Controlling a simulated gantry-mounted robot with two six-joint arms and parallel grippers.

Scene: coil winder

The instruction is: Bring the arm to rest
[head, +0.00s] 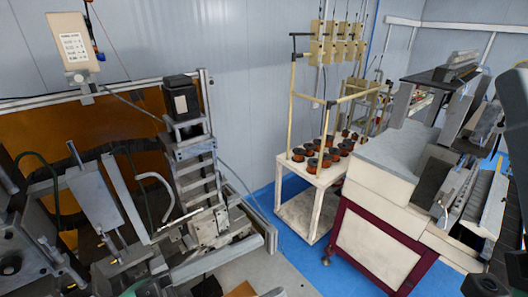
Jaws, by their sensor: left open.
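My left gripper (62,262) is at the lower left edge of the head view, partly cut off by the frame. It is open, and I see nothing held in it. It appears in front of the grey winding machine (205,225); I cannot tell the gap between them. Dark and grey parts at the right edge are cut off, and I cannot make out my right gripper there.
A cream rack table (318,178) carries several copper-coloured spools (312,163). A white cabinet with a dark red frame (375,232) stands right of it. A control box (72,48) hangs at upper left.

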